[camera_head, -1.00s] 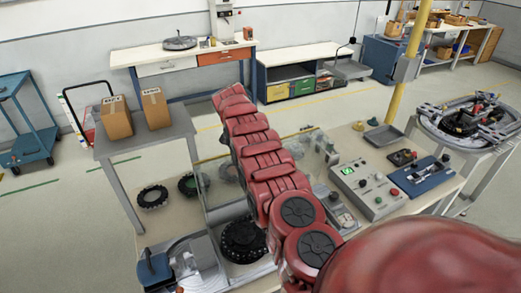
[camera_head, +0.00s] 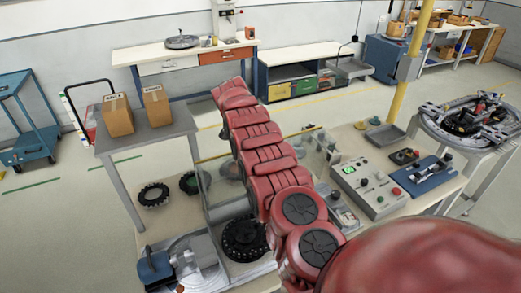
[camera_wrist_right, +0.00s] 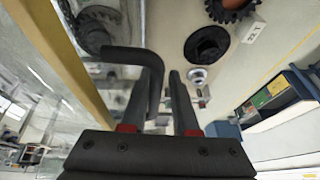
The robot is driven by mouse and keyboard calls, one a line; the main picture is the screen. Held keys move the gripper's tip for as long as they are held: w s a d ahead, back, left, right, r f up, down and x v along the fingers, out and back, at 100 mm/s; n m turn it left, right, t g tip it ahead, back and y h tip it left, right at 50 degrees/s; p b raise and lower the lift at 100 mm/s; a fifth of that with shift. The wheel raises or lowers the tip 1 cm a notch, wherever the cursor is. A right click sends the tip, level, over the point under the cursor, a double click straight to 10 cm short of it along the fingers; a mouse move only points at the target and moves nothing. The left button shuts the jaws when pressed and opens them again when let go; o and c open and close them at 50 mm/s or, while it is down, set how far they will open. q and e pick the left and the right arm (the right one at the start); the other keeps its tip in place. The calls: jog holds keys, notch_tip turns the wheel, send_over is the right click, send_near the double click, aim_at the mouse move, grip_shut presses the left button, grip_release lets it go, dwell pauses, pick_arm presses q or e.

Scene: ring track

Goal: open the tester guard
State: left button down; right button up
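The tester guard (camera_head: 219,184) appears as a clear, thin-framed panel on the bench, left of my red right arm. The arm covers much of it. In the right wrist view a dark bent bar (camera_wrist_right: 125,54), like a handle, runs across and turns down beside the left finger of my right gripper (camera_wrist_right: 166,76). The two fingers stand apart with a narrow gap. I cannot tell whether the bar lies between them or touches the left one. In the head view the right gripper is hidden behind its arm. My left gripper is in neither view.
A control box (camera_head: 367,187) with knobs and a green display stands right of the arm. A blue-and-grey motor unit (camera_head: 154,266) and a dark toothed ring (camera_head: 244,239) sit at the bench front. Two cartons (camera_head: 117,115) stand on a grey side table.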

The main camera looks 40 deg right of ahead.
jog(key=b+v, duration=0.2)
jog(key=v, duration=0.2)
jog(key=shift+a+r, duration=0.25)
jog(key=p+v, duration=0.5)
jog(key=v, duration=0.6)
jog(key=shift+r, duration=0.35)
jog(key=shift+s, duration=0.1)
